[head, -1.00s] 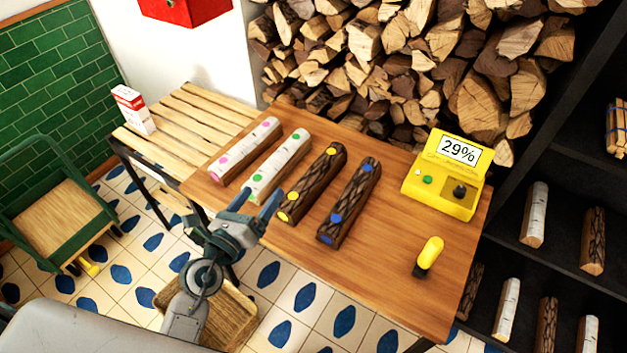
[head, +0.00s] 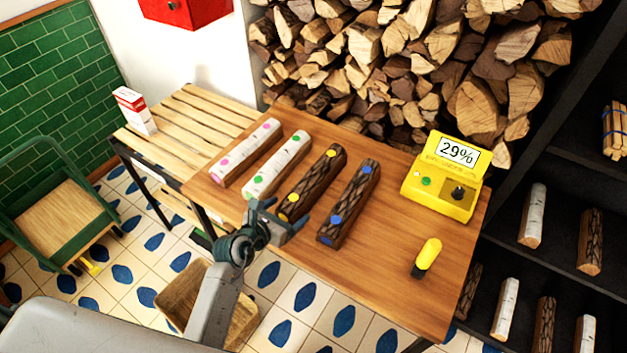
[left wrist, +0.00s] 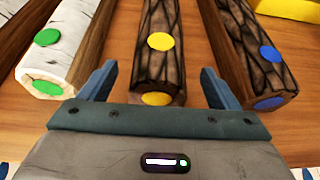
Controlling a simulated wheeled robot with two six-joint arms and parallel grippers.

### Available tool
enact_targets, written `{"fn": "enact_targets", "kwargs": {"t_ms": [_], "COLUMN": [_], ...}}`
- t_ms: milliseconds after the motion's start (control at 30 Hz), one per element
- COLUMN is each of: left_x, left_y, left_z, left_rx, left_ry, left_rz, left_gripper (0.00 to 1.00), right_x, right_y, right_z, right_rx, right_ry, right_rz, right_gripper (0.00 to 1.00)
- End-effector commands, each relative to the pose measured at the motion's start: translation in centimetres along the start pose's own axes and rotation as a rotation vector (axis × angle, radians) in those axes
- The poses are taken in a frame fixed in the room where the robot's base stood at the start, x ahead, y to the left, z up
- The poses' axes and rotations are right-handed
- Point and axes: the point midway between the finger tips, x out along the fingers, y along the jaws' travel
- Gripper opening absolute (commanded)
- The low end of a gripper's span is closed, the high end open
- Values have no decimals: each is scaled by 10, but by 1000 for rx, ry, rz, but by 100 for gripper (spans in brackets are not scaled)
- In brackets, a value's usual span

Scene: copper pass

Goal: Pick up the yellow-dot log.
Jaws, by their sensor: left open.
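The yellow-dot log (head: 318,177) is dark-barked with yellow dots on its top and near end. It lies on the wooden table, third from the left in a row of logs. My left gripper (head: 289,216) is at its near end. In the left wrist view the yellow-dot log (left wrist: 158,50) lies between the two blue-grey fingers of my left gripper (left wrist: 158,88), which are open with a gap on each side. The right gripper is not in view.
The green-dot log (head: 280,164) lies left of it and the blue-dot log (head: 350,200) right. The pink-dot log (head: 246,151) is farthest left. A yellow moisture meter (head: 440,190) reading 29% and a yellow-black handheld piece (head: 427,257) are on the right of the table.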

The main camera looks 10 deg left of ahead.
Motion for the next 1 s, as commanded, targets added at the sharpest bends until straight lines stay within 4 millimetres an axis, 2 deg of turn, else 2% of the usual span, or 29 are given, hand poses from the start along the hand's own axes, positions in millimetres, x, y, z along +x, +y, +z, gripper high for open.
{"fn": "enact_targets", "kwargs": {"t_ms": [67,200,500,567,800,900,1000], "left_x": [12,30,35,35,35,35,35], "left_y": [1,1,1,1,1,1,1], "left_z": [6,4,3,3,3,6,6], "left_rx": [-3,-2,-1,-1,-1,-1,-1], "left_ry": [-2,0,-1,-1,0,-6,-6], "left_rz": [0,0,1,1,0,2,2], "left_gripper": [84,84,84,74,27,10,9], "right_x": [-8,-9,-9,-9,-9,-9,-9], "right_y": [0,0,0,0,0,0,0], "right_z": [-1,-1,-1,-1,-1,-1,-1], "right_rx": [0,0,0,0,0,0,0], "right_ry": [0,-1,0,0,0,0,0], "right_rz": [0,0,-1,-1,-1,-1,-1], "right_gripper": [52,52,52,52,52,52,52]}}
